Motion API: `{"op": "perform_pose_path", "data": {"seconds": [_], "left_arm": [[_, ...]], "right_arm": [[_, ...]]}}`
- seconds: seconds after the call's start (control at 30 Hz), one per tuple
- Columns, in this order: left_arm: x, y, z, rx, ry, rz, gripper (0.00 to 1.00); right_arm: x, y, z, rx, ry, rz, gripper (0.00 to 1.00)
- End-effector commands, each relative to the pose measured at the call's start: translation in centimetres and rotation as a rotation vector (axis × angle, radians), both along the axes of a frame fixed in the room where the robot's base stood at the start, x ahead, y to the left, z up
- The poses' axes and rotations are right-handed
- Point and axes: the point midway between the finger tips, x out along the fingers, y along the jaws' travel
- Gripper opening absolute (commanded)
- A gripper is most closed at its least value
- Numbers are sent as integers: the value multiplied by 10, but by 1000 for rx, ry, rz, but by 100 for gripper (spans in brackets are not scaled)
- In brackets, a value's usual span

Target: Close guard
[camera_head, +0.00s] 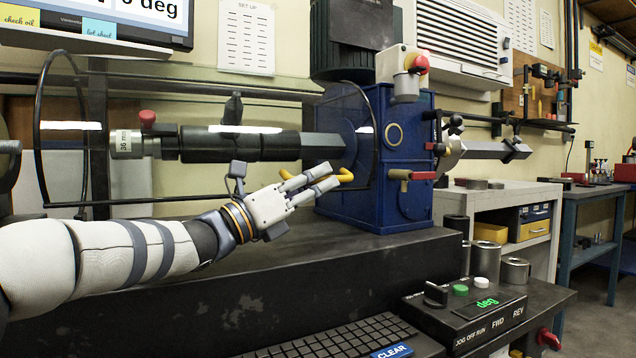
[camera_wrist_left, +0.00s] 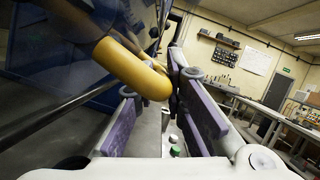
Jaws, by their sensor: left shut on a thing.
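The guard (camera_head: 374,150) is a clear curved cover with dark hoop rims around the dark horizontal shaft (camera_head: 250,145). Its second hoop (camera_head: 38,140) is at the far left. A yellow handle (camera_head: 345,177) sits at the guard's lower front, near the blue gearbox. My left gripper (camera_head: 322,183) reaches in from the left and is shut on this handle. The clear panel's exact swing is hard to tell. My right gripper does not show.
The blue gearbox (camera_head: 408,200) with a red-topped button box (camera_head: 405,75) stands right of the guard. A control panel (camera_head: 470,310) and keyboard (camera_head: 340,340) lie in front. The dark bench top (camera_head: 330,245) below my arm is clear. A screen (camera_head: 110,20) hangs above left.

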Motion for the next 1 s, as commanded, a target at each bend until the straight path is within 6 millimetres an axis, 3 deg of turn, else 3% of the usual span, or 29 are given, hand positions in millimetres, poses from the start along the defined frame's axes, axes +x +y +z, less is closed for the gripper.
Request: {"op": "perform_pose_path", "data": {"seconds": [0.3, 0.33, 0.37, 0.73, 0.87, 1.0], "left_arm": [[2, 2, 2, -4, -1, 8, 0], [2, 2, 2, -4, -1, 8, 13], [2, 2, 2, -4, -1, 8, 20], [-1, 5, 0, -2, 0, 5, 20], [-10, 25, -1, -3, -1, 8, 20], [-30, 58, -1, -5, 1, 8, 20]], "right_arm": [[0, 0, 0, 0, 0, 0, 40], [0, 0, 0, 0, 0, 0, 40], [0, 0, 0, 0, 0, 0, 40], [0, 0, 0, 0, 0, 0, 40], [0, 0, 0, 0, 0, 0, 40], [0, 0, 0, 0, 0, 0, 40]]}}
